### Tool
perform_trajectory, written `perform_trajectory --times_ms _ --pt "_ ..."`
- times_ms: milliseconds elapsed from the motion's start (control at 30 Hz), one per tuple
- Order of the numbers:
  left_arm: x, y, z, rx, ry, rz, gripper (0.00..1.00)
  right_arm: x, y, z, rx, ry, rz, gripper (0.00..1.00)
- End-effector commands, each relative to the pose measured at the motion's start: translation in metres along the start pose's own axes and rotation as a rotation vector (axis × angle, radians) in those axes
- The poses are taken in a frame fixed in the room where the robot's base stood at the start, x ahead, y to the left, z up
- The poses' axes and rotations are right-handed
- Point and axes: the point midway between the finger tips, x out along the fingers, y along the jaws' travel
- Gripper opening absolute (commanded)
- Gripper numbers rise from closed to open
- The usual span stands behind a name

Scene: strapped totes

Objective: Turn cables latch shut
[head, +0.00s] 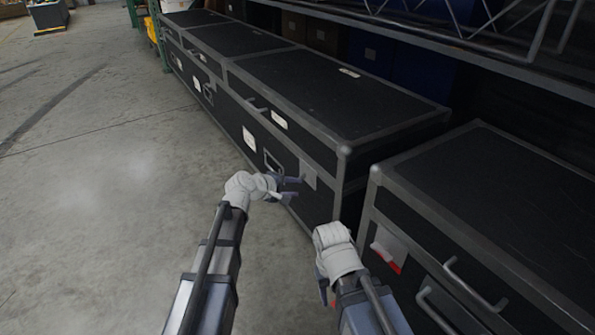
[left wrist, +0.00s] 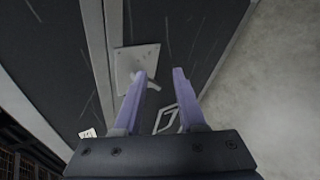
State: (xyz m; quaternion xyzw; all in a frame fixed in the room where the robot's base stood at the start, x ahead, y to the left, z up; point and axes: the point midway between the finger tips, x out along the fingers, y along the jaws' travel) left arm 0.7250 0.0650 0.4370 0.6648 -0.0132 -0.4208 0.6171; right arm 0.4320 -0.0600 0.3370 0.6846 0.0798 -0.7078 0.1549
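The latch is a grey square plate (head: 308,173) with a small lever on the front of a black case (head: 335,90), near its right end. In the left wrist view, the latch plate (left wrist: 127,62) shows with its lever (left wrist: 153,86) sticking out between my fingers. My left gripper (head: 296,187) is open, its two purple fingers at the latch; the left wrist view shows the same gripper (left wrist: 160,72). The fingers look apart from the lever, though contact at the left finger is unclear. My right gripper (head: 325,288) is mostly hidden by its own wrist.
Another black case (head: 490,190) with metal handles stands at the right, close to my right arm. More black cases run back in a row. A metal rack overhangs behind them. The concrete floor (head: 100,180) at the left is clear.

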Motion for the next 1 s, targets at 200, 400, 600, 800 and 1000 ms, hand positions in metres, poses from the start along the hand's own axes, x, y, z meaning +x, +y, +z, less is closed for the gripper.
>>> perform_trajectory --times_ms 200,400,600,800,1000 --pt "0.003 0.013 0.012 0.755 0.048 -0.217 0.40 -0.043 0.004 0.003 -0.002 -0.001 0.000 0.50" --pt "0.000 0.029 0.015 1.494 0.015 -0.453 0.40 -0.074 0.007 0.004 -0.003 -0.003 0.000 0.50" --pt "-0.006 0.046 0.015 1.995 -0.060 -0.634 0.40 -0.092 0.009 0.005 -0.004 -0.003 0.000 0.50" --pt "-0.009 0.054 0.015 2.212 -0.108 -0.723 0.40 -0.098 0.010 0.006 -0.005 -0.004 0.000 0.50" --pt "-0.008 0.053 0.013 2.232 -0.114 -0.732 0.40 -0.096 0.010 0.006 -0.004 -0.004 0.000 0.50"
